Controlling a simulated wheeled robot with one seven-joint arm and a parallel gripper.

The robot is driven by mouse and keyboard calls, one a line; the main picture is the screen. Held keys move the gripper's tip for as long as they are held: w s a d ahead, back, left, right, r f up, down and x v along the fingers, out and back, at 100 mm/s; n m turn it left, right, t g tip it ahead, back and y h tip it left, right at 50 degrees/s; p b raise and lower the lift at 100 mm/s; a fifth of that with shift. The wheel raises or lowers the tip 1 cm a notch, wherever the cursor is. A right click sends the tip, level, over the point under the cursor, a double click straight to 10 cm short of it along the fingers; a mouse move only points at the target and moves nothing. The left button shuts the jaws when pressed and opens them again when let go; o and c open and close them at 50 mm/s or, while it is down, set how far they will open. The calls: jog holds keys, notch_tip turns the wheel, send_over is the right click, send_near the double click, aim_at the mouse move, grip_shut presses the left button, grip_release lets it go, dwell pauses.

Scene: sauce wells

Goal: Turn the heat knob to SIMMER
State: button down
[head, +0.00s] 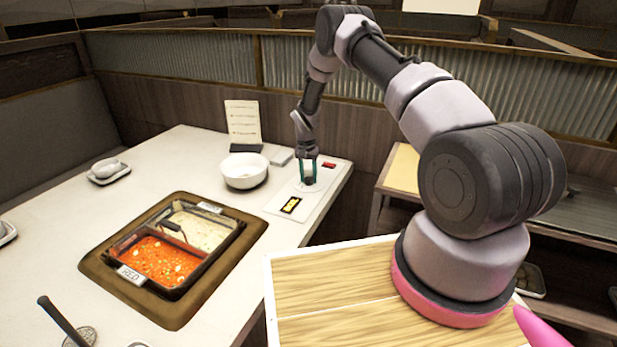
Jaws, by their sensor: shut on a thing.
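The heat knob (309,180) is a small dark knob on a pale control panel (283,206) at the table's back right corner. My gripper (308,172) points down over the panel, its teal fingers shut on the knob. The fingers partly hide the knob, and its pointer and any SIMMER mark are too small to read. A small black display (291,204) with a yellow reading lies on the panel in front of the knob. A red label or light (329,165) is behind it to the right.
A white bowl (244,172) stands left of the panel, with a menu card (243,122) behind it. A split pot of red and pale broth (160,258) is sunk in the table at front left. A cup on a saucer (108,180) sits far left.

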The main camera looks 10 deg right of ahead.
aim_at(307, 179)
jog(key=n, duration=0.8)
jog(key=shift+s, duration=0.1)
jog(key=shift+n, duration=0.3)
dwell(0.4)
jog(key=shift+c, duration=1.9)
grip_release()
notch_tip(307, 179, up, 11)
jog(key=shift+a, duration=0.3)
